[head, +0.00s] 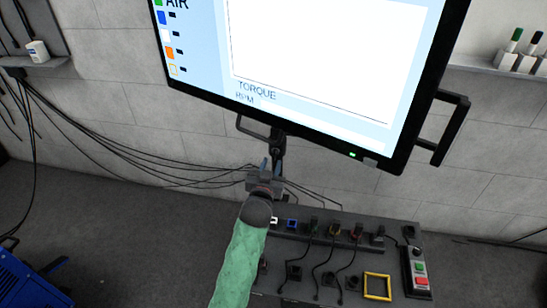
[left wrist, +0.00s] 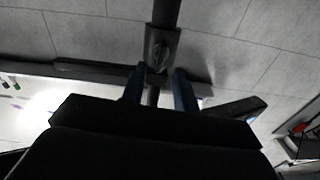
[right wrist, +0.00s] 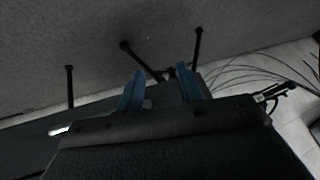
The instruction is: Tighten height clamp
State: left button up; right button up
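The dark monitor pole (head: 277,145) comes down below the large tilted monitor, and a dark clamp block on it shows in the left wrist view (left wrist: 162,47). My left gripper (head: 265,164) is at the pole just below the monitor. Its blue fingers (left wrist: 159,72) are apart, either side of a thin dark part near the block; I cannot tell whether they touch it. My right gripper is outside the head view. In the right wrist view its blue fingers (right wrist: 161,70) are apart with nothing clearly held between them.
The monitor (head: 310,85) hangs over the left gripper, with a black side handle (head: 452,130) at right. A dark bench panel (head: 335,285) with cables, plugs, a yellow frame (head: 377,287) and a button box (head: 416,272) lies below. Loose cables (head: 130,145) run along the wall.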

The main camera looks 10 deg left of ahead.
aim_at(274, 156)
pick_arm(q)
jog(key=shift+w, duration=2.15)
grip_shut()
